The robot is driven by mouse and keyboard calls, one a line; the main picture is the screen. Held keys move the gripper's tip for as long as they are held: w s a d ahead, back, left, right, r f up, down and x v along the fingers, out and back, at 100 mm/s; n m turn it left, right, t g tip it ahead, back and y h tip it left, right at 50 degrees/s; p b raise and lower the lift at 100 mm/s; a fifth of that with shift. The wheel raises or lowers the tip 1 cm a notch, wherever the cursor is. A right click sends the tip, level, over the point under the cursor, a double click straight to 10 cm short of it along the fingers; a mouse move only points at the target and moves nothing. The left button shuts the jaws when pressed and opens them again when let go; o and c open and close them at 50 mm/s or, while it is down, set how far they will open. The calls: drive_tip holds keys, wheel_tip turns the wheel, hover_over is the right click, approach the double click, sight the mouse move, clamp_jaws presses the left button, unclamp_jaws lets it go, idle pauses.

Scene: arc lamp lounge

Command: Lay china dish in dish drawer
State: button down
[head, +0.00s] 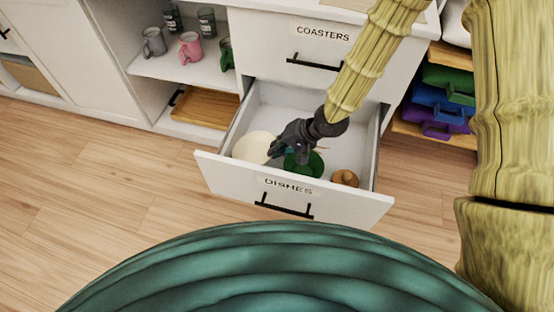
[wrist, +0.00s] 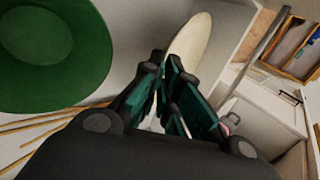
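The cream china dish (head: 251,146) is inside the open drawer at its left side. In the wrist view the dish (wrist: 188,45) shows narrow, nearly edge-on, tilted against the flat green dish. My gripper (head: 274,150) is low inside the drawer, at the right edge of the cream dish. In the wrist view the fingers (wrist: 164,70) close together on the near rim of the dish; they hide that rim. The dish drawer (head: 230,166), labelled DISHES, is pulled out. I cannot tell whether the dish touches the drawer floor.
A green dish (head: 305,166) lies in the drawer beside my gripper, with thin sticks (wrist: 45,128) near it. A brown round object (head: 345,178) sits at the drawer's right. The COASTERS drawer (head: 333,52) above is shut. Mugs (head: 190,46) stand on the left shelf.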

drive_tip(key=shift+f+b, duration=0.85)
drive_tip(key=shift+f, duration=1.85)
drive_tip(key=c, duration=1.9)
unclamp_jaws()
drive_tip(key=shift+p+v, duration=2.05)
drive_tip(key=shift+v, duration=4)
